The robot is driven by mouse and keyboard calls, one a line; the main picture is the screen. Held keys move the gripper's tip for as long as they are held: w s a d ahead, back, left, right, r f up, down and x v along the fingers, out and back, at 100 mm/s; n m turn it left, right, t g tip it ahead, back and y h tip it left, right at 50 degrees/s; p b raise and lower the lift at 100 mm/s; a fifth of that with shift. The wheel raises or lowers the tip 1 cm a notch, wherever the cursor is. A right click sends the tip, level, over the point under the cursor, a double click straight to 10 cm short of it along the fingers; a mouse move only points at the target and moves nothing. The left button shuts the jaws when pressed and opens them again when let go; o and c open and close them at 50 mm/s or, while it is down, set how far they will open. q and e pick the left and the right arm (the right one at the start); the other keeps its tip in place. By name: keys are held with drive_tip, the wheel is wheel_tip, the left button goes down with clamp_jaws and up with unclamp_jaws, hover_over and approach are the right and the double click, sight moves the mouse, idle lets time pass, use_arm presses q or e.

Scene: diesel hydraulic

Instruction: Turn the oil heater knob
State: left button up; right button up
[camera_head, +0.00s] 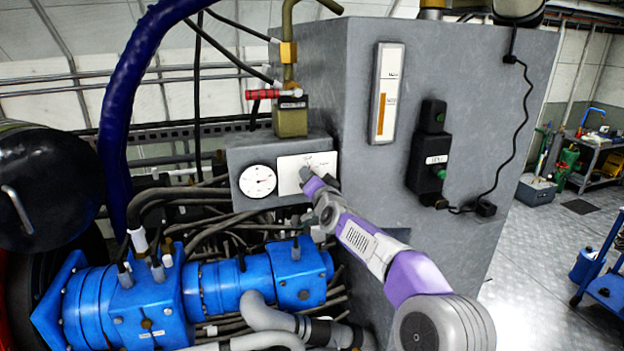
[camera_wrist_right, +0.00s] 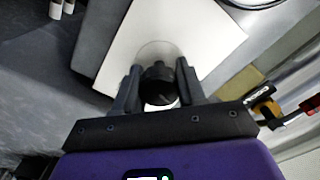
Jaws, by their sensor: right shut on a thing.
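The oil heater knob (camera_wrist_right: 157,84) is a dark round knob on a white plate (camera_wrist_right: 175,30). In the head view the white plate (camera_head: 289,180) sits on a grey box to the right of a round gauge, and the knob is mostly hidden by my right gripper. My right gripper (camera_head: 309,181) reaches the plate from the lower right. In the right wrist view its two fingers (camera_wrist_right: 158,72) stand on either side of the knob, shut on it. My left gripper is in neither view.
A round white gauge (camera_head: 257,181) is left of the plate. A large grey cabinet (camera_head: 462,120) with a level indicator (camera_head: 386,92) and a black switch box (camera_head: 428,155) stands behind my right arm. Blue machinery (camera_head: 150,305) and dark hoses fill the space below.

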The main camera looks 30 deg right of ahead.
drive_tip(key=shift+r+n, duration=0.1)
drive_tip(key=shift+n, duration=1)
drive_tip(key=o, duration=1)
drive_tip(key=shift+o, duration=0.2)
drive_tip(key=v, duration=0.7)
drive_tip(key=shift+s+b, duration=0.35)
drive_tip(key=shift+b, duration=0.1)
